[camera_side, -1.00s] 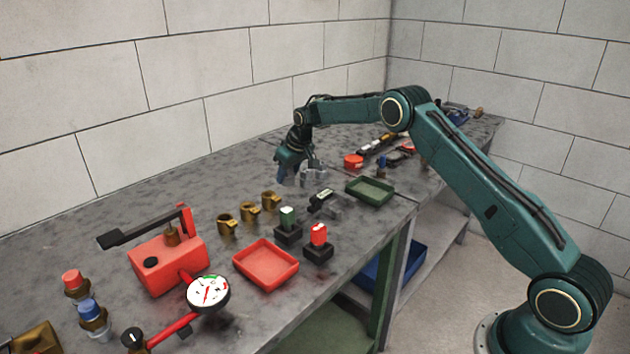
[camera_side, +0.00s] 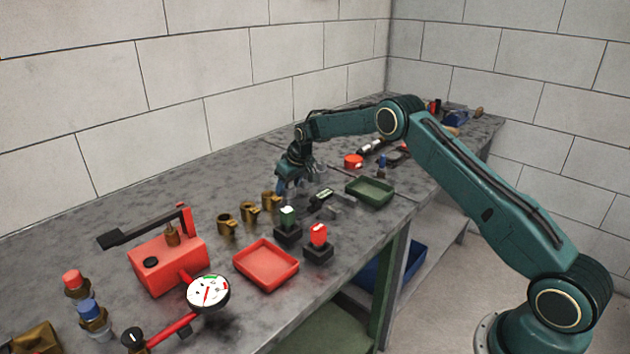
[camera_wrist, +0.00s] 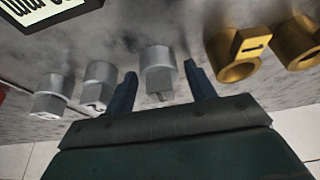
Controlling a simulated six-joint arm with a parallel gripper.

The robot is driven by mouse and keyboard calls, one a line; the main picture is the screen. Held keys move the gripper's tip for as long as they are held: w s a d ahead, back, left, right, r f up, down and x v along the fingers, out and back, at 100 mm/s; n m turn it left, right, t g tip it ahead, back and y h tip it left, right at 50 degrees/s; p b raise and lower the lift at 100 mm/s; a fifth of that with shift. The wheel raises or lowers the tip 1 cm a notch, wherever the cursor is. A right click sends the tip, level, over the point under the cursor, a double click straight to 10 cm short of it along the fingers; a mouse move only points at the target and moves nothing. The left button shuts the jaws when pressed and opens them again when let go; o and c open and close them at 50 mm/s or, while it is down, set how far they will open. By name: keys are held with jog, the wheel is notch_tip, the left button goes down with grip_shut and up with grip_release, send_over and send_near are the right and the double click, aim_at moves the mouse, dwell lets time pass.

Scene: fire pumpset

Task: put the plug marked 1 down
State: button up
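My gripper (camera_side: 283,186) is low over the bench behind the brass fittings. In the wrist view its two blue fingers (camera_wrist: 161,88) stand apart, with a grey cylindrical plug (camera_wrist: 159,70) between them. Gaps show on both sides of that plug, so it does not look clamped. Two more grey plugs, one near (camera_wrist: 100,80) and one farther left (camera_wrist: 53,90), stand to the left. A brass fitting (camera_wrist: 236,60) to the right has a tag with one short dark stroke. I cannot read a 1 on any grey plug.
Several brass fittings (camera_side: 227,224) stand in front of my gripper. A red tray (camera_side: 266,264), a green tray (camera_side: 370,191) and a red pump (camera_side: 167,262) are around.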

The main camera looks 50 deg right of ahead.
jog(key=shift+o, duration=0.2)
jog(key=shift+r, duration=0.1)
jog(key=v, duration=1.3)
jog(key=shift+s+r, duration=0.15)
jog(key=shift+s, duration=0.25)
jog(key=shift+r, duration=0.1)
